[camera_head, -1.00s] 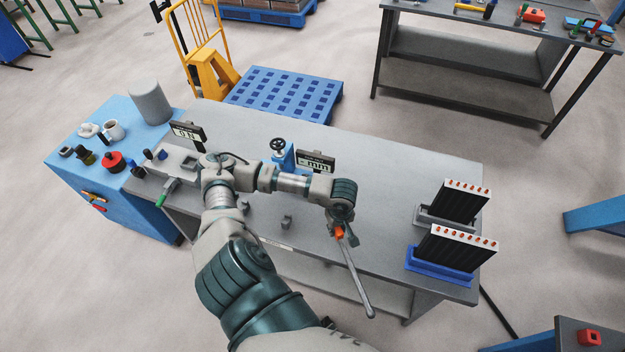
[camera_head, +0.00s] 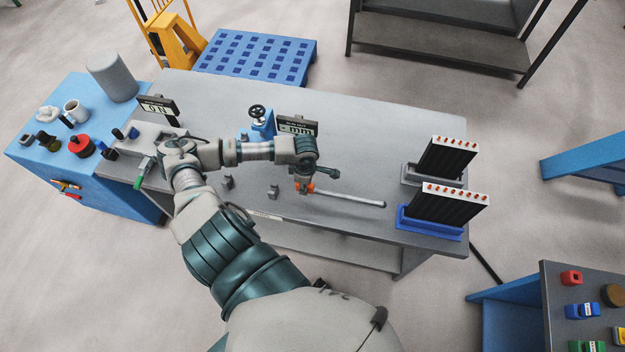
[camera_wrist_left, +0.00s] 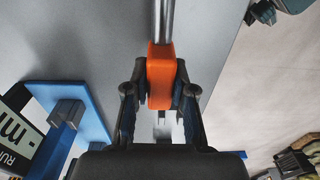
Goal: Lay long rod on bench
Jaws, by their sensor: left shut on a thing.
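The long rod (camera_head: 350,197) is a slim grey metal bar with an orange grip piece at one end. My left gripper (camera_head: 304,186) is shut on that orange piece (camera_wrist_left: 161,75). In the left wrist view the two fingers press on its sides, and the rod (camera_wrist_left: 163,22) runs away from it. In the head view the rod points right, over the grey bench (camera_head: 370,125) near its front edge. I cannot tell whether the rod touches the bench top. My right gripper is not in view.
Two black finned blocks with copper-coloured ends (camera_head: 447,158) (camera_head: 447,203) stand at the bench's right end. A blue clamp device (camera_head: 262,122) and a mm display (camera_head: 297,126) stand behind my arm. Small grey supports (camera_head: 273,191) sit near the front edge. The back right bench top is clear.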

